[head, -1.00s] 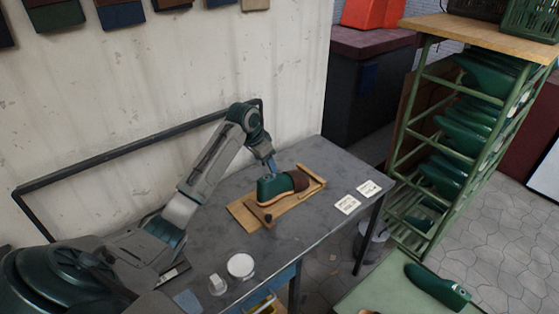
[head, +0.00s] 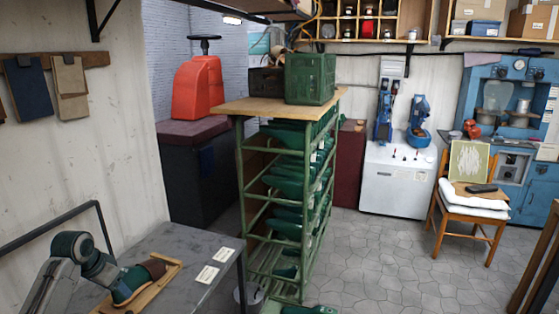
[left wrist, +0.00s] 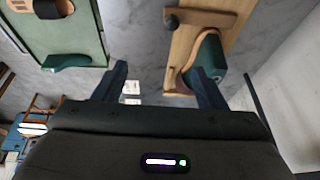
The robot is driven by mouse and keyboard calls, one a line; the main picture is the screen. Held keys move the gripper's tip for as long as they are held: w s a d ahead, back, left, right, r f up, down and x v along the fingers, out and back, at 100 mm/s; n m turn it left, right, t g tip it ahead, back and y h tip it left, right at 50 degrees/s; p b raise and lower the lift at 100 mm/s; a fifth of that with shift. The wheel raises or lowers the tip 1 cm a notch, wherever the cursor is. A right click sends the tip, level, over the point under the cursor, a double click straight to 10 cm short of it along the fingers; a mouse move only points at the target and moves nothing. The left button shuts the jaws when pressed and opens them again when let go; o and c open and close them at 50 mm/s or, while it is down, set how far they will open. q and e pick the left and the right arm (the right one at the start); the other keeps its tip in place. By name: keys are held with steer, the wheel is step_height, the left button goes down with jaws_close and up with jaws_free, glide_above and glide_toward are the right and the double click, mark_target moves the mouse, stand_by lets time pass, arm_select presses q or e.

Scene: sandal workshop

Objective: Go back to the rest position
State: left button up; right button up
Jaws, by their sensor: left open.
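My left arm comes in at the lower left of the head view, with its left gripper (left wrist: 162,84) by the shoe. In the left wrist view its two fingers are wide apart with nothing held between them. A green and brown shoe (head: 136,283) lies on a wooden board (head: 165,284) on the grey table. In the left wrist view the shoe (left wrist: 209,54) is partly hidden behind the right-hand finger. I cannot tell whether that finger touches it. My right gripper is not in view.
The grey table (head: 190,243) carries two white cards (head: 214,265). A green rack (head: 241,190) of green lasts stands just right of it. A dark rail (head: 50,226) runs along the left wall. Tiled floor (head: 375,265) lies open at the right, before a chair (head: 475,205).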

arm_select(q)
steer(key=s+d+f, duration=1.4)
steer(key=s, duration=0.3)
steer(key=s+d+r+n+y, duration=0.1)
steer(key=s+d, duration=0.3)
steer(key=s, duration=0.7)
steer(key=s+d+r+n, duration=0.1)
steer(key=s+d, duration=0.2)
steer(key=s, duration=0.8)
step_height(320, 180, down, 31)
steer(key=a+g, duration=0.2)
steer(key=a, duration=0.1)
steer(key=s+a+f, duration=0.1)
steer(key=s+f, duration=1.7)
steer(key=f, duration=0.1)
steer(key=shift+n+g, duration=0.4)
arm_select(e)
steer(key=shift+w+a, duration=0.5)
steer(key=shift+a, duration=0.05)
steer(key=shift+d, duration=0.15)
